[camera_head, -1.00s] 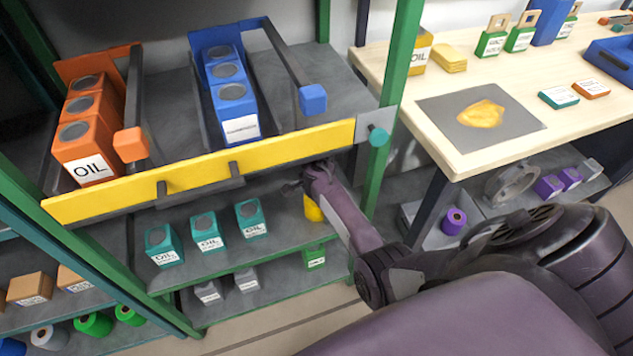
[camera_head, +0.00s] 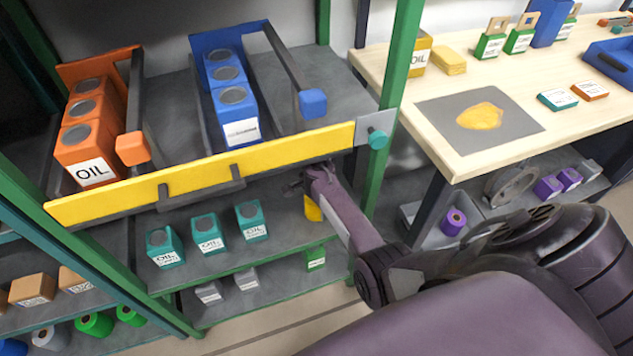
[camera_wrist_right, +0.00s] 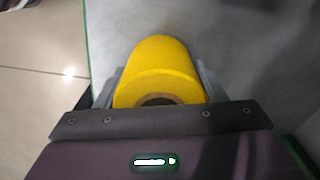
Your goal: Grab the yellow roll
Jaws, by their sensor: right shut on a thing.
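The yellow roll (camera_wrist_right: 158,70) lies between the fingers of my right gripper (camera_wrist_right: 158,88) in the right wrist view, its dark core end toward the palm. The gripper is shut on it. In the head view the yellow roll (camera_head: 313,209) shows only in part below the right gripper (camera_head: 308,187), under the yellow rail and above the green-edged shelf. My arm and the rail hide part of it. Whether the roll touches the shelf cannot be told. My left gripper is not in view.
The yellow rail (camera_head: 210,172) runs just above my right gripper. Teal oil cans (camera_head: 207,233) stand on the shelf to the left. A green post (camera_head: 388,120) stands close on the right. A wooden table (camera_head: 480,130) and a purple roll (camera_head: 454,222) lie further right.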

